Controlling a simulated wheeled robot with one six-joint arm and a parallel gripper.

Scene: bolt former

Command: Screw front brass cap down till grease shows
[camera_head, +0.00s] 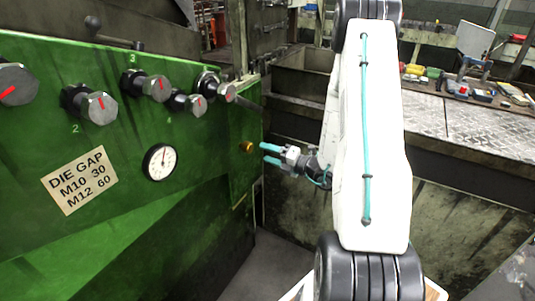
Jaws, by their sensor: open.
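A small brass cap (246,147) sits on the right-hand part of the green machine front, near its edge. My gripper (267,153) is open, with its two teal fingertips pointing left towards the cap. In the picture the fingertips end just to the right of the cap; a gap shows between them and the cap. No grease can be made out at the cap at this size.
Several dark knobs (156,87) stick out from the green panel (215,140), with a dial gauge (160,162) and a die gap label (79,181) below. A metal bench (470,125) with tools stands at the right. Dark floor shows below.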

